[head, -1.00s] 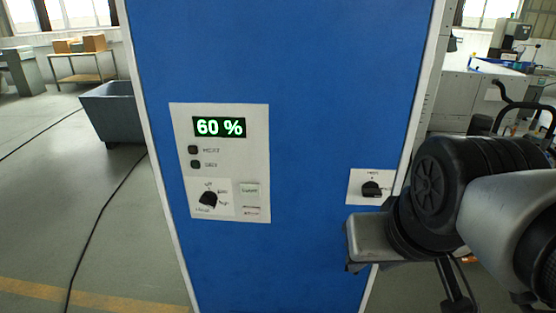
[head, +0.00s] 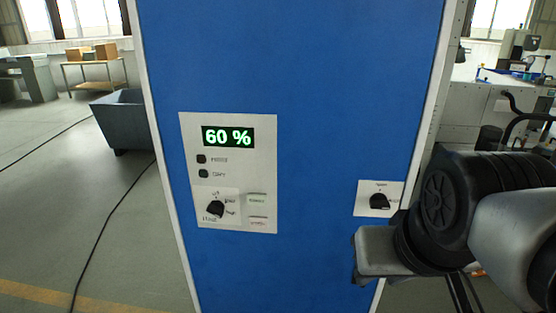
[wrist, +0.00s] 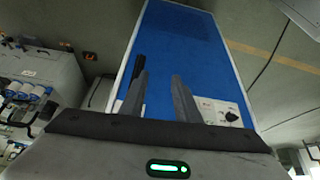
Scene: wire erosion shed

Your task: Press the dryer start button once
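The blue dryer cabinet (head: 320,80) fills the middle of the head view. The panel (wrist: 208,104) shows partly behind the right finger. My gripper is right of the panel, apart from the buttons.
A rotary switch on a small white plate (head: 379,200) sits right of the panel, close to my arm. A grey bin (head: 120,115) and a table with boxes (head: 95,70) stand at left. A dark cable (head: 118,205) crosses the floor. A white machine (head: 490,110) stands at right.

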